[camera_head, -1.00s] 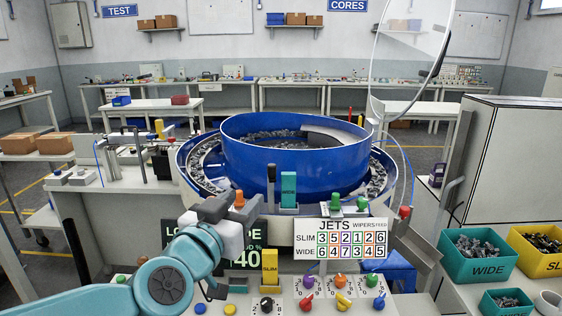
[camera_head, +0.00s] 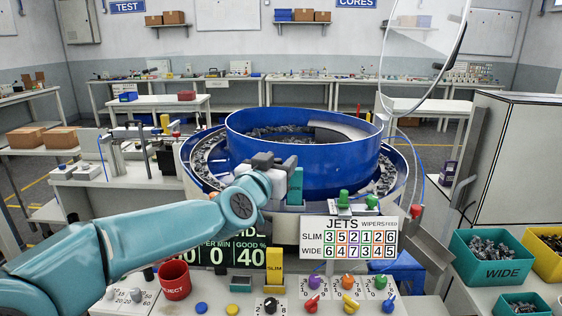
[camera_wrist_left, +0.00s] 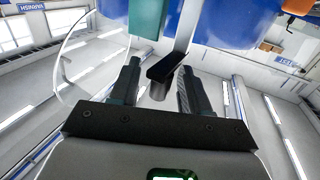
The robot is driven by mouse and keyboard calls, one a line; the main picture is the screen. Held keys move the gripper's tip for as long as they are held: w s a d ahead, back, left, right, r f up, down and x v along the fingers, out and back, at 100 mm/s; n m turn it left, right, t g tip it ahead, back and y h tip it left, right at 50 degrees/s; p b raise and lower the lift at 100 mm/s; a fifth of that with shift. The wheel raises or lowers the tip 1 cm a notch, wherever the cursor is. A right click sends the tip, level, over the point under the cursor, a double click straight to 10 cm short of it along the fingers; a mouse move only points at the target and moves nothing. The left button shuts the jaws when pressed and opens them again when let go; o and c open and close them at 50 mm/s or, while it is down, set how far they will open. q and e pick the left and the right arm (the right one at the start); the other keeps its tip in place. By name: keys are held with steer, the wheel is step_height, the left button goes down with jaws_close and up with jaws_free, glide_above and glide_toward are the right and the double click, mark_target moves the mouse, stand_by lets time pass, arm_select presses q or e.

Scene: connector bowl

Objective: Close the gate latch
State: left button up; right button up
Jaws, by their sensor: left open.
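My left gripper (camera_head: 277,163) is open in front of the blue bowl, just left of the upright teal block (camera_head: 296,187) on the bowl's front rim. In the left wrist view, a black-capped lever on a grey stem (camera_wrist_left: 166,66), seemingly the gate latch handle, lies between the spread fingers (camera_wrist_left: 158,72). The fingers do not appear to be closed on it. The teal block also shows at the top of the wrist view (camera_wrist_left: 148,18). In the head view the gripper and wrist hide the lever. My right gripper is not in view.
The blue bowl (camera_head: 300,172) holds grey connectors. A jets panel (camera_head: 348,238), coloured knobs and a yellow slim lever (camera_head: 275,266) stand in front. A red reject cup (camera_head: 174,280) is below my left arm. Teal (camera_head: 497,272) and yellow bins stand at right.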

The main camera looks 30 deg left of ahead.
arm_select(q)
steer(key=shift+w+a+r, duration=0.1)
steer(key=shift+w+r, duration=0.05)
steer(key=shift+w, duration=0.3)
steer(key=shift+w, duration=0.15)
jaws_close()
steer(key=w+n+g+y+p, duration=0.1)
steer(key=n+g+y+p, duration=0.3)
steer(key=p, duration=0.2)
steer(key=n+g+y+p, duration=0.5)
steer(key=p, duration=0.2)
steer(key=w+n+g+y+p, duration=0.1)
steer(key=n+g+y+p, duration=0.3)
steer(key=p, duration=0.3)
steer(key=shift+w+r+n+g+y, duration=0.15)
steer(key=shift+w+n+g+y, duration=0.15)
steer(key=shift+g+y, duration=0.3)
steer(key=shift+w+a+n+g+p, duration=0.15)
steer(key=shift+n+g+p, duration=0.65)
steer(key=shift+g, duration=0.45)
steer(key=shift+w+a+n+g+p, duration=0.1)
steer(key=shift+n+g+p, duration=0.65)
steer(key=shift+g, duration=0.5)
steer(key=shift+s, duration=0.1)
